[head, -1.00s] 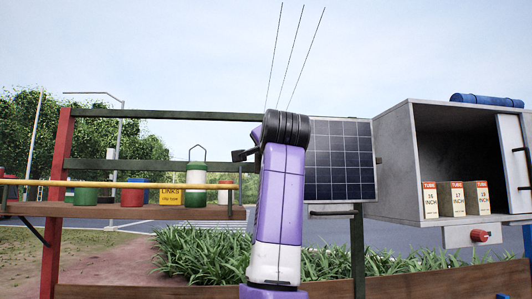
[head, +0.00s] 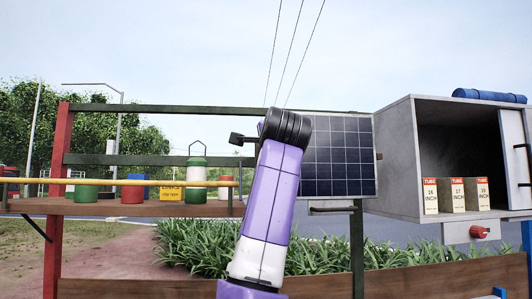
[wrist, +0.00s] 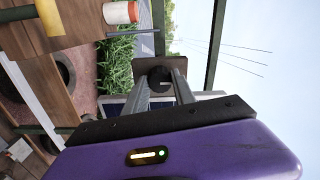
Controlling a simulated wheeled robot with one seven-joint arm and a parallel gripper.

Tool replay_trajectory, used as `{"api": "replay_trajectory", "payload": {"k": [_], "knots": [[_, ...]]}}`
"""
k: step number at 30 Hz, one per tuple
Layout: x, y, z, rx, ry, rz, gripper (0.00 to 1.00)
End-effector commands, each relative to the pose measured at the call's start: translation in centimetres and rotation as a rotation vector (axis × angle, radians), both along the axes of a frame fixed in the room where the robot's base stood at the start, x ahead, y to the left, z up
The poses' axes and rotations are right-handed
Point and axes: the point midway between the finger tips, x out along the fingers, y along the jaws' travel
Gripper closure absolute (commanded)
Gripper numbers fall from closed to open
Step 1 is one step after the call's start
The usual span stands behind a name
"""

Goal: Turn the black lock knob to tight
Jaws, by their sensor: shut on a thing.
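In the wrist view the black lock knob (wrist: 159,74) is a dark round knob in front of a brown plate (wrist: 176,49). My gripper (wrist: 160,82) is shut on it, with one grey finger on each side. The knob's far side is hidden, and I cannot read any tight mark. In the head view my purple arm stands in front of the blue solar panel (head: 340,155), and neither the knob nor the fingertips can be made out there.
A wooden shelf (head: 120,207) with tins and a yellow rail (head: 110,182) is at the left. A grey open cabinet (head: 396,160) with tube boxes (head: 452,195) is at the right. Dark green rails and posts (head: 358,250) frame the panel.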

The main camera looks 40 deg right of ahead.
Motion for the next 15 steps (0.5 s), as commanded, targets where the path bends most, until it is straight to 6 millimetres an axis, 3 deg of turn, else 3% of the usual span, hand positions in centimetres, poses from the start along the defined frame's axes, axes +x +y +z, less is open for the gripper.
{"api": "replay_trajectory", "payload": {"k": [5,6,9,15], "knots": [[-0.18,-0.3,-0.16,0.004,0.001,-0.006,1.0],[-0.18,-0.31,-0.16,0.004,0.001,-0.006,0.67],[-0.16,-0.28,-0.14,0.003,0.001,-0.006,0.47],[-0.08,-0.15,-0.08,0.002,0.001,-0.002,0.47]]}}
